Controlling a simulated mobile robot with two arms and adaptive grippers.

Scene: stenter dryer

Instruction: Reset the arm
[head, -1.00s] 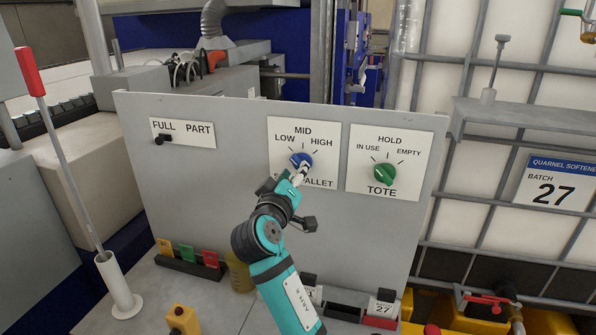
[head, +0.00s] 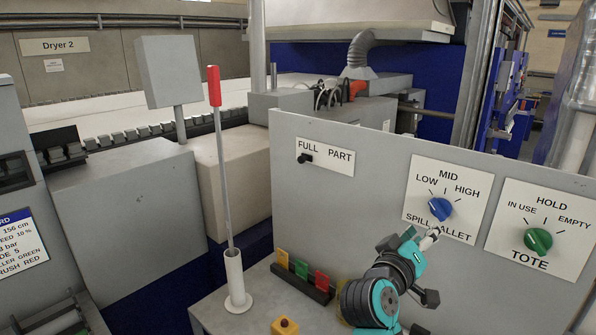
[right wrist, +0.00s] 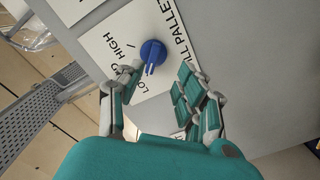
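My right arm comes in from the bottom of the head view, with the right gripper (head: 428,240) just below and in front of the blue knob (head: 440,208) on the spill pallet plate (head: 418,190). In the right wrist view the two fingers of the gripper (right wrist: 155,100) stand apart with nothing between them. The blue knob (right wrist: 153,51) is beyond the fingertips, apart from them. The gripper covers part of the plate's lower lettering in the head view. My left gripper is not in view.
A green knob (head: 538,239) is on the tote plate to the right, and a small black switch (head: 305,158) is at the left. A red-topped rod (head: 220,150) stands in a white holder (head: 235,275). Coloured cards (head: 300,269) and a yellow button box (head: 285,326) are on the ledge.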

